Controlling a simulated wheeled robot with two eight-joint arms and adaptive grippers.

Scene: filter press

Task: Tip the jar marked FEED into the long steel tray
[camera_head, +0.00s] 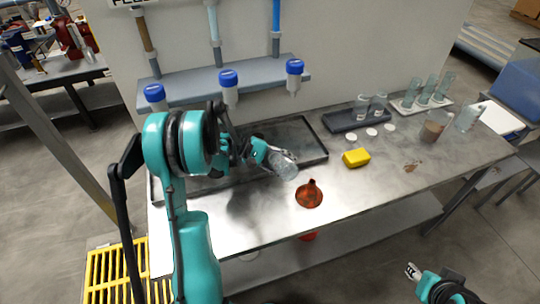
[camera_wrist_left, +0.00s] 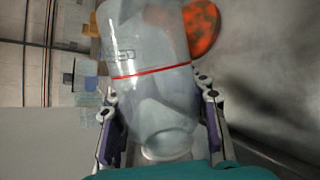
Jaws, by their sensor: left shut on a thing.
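My left gripper (camera_head: 258,152) is shut on a clear jar (camera_head: 283,166), held tilted near the front right edge of the long steel tray (camera_head: 318,149). In the left wrist view the jar (camera_wrist_left: 155,90) sits between both fingers, with a red line around it and partly readable dark lettering that seems to end in "ED". I cannot tell how much is in it. My left arm hides part of the tray's left half. My right gripper (camera_head: 413,271) is off the table at the lower right, small in view, with nothing visible in it.
A yellow block (camera_head: 356,157), white caps and racked glass vessels (camera_head: 422,92) are farther right. A shelf (camera_head: 190,86) with blue-capped fittings is behind the tray. The table's front right is clear.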

